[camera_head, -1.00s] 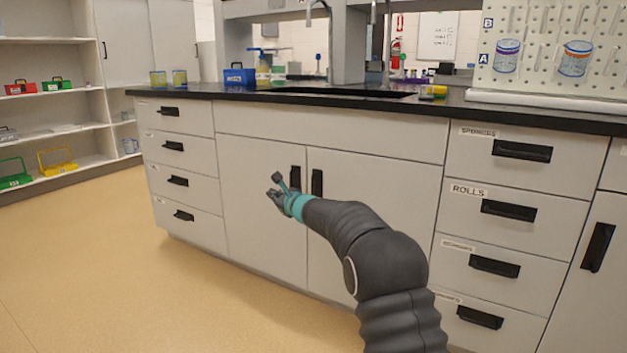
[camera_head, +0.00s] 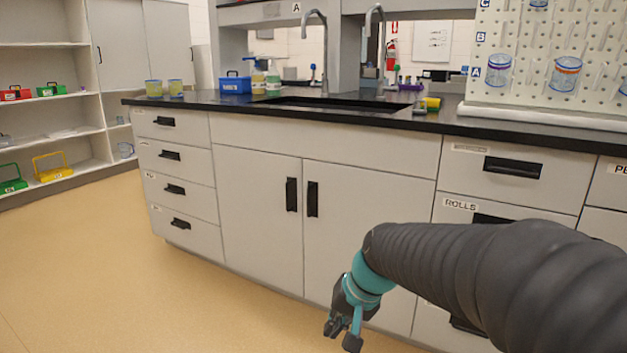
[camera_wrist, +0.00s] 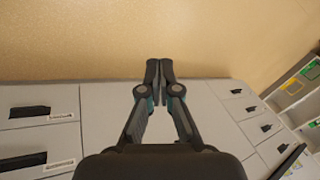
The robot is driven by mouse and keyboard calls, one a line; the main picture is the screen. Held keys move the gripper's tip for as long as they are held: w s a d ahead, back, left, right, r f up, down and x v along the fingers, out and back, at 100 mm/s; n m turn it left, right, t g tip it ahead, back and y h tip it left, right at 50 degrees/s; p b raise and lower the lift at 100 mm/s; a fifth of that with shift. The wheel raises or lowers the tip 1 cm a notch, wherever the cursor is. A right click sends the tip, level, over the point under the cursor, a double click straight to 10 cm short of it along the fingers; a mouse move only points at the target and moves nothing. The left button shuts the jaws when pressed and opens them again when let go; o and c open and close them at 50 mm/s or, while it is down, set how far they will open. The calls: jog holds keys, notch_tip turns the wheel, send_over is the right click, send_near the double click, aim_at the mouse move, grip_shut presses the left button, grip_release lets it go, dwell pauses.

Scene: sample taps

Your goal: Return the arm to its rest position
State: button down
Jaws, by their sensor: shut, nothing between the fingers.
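My arm reaches in from the right edge of the head view, and its dark sleeve ends in a teal band. My gripper (camera_head: 343,338) points down in front of the lower cabinet doors, low over the floor. In the wrist view my gripper (camera_wrist: 159,64) is shut with its two fingertips together and nothing between them. Behind the fingertips there is tan floor (camera_wrist: 180,30), and the grey cabinet fronts (camera_wrist: 215,95) lie below and beside them.
A black counter (camera_head: 230,103) with a sink and taps (camera_head: 313,50) runs over the drawers. A blue box (camera_head: 235,84) and two cups stand on it. A pegboard (camera_head: 600,60) holding beakers is at right. Shelves (camera_head: 50,100) stand at left. Floor (camera_head: 110,260) at left is clear.

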jog(key=s+d+r+t+h+p, duration=0.1)
jog(key=s+d+r+h+p, duration=0.1)
jog(key=s+d+r, duration=0.2)
jog(key=s+d+r+n+t+h+p, duration=0.1)
jog(key=s+d+r, duration=0.4)
jog(key=s, duration=0.8)
jog(key=d+h+p, duration=0.1)
jog(key=d+p, duration=0.1)
jog(key=d, duration=0.1)
jog(key=shift+r+n+t, duration=0.15)
jog(key=shift+n+t, duration=0.15)
jog(key=shift+t, duration=0.1)
